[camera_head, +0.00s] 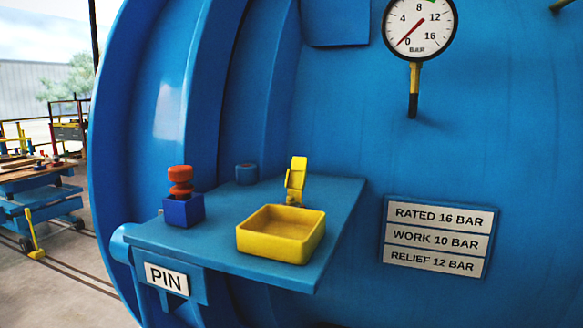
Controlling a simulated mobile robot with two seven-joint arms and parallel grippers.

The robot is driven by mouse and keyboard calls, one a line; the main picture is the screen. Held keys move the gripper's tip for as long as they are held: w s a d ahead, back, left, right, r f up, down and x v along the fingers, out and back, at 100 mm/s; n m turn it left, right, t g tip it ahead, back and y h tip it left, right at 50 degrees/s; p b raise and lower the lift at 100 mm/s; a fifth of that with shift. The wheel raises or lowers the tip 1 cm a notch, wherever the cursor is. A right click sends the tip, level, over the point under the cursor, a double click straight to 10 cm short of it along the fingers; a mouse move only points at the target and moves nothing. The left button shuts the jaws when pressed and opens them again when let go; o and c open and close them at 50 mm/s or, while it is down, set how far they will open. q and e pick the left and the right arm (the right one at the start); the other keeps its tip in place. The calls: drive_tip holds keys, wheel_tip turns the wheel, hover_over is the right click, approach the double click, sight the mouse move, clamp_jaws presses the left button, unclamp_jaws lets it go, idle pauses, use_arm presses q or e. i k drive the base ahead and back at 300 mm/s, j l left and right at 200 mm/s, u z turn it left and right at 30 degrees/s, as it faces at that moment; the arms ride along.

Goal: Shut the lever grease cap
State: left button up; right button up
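A small yellow hinged piece (296,178) stands at the back of the blue shelf, with its flap raised upright. It looks like an open cap, but no label names it as the lever grease cap. Neither of my grippers is in view.
The blue shelf (215,262) carries a blue block (184,211) with a red knob (181,181) and a short blue cylinder (246,174). A PIN plate (166,279) hangs at its front. A pressure gauge (419,28) and rating plate (436,240) are on the vessel wall.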

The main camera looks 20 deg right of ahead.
sight(296, 179)
drive_tip(key=k+j, duration=0.7)
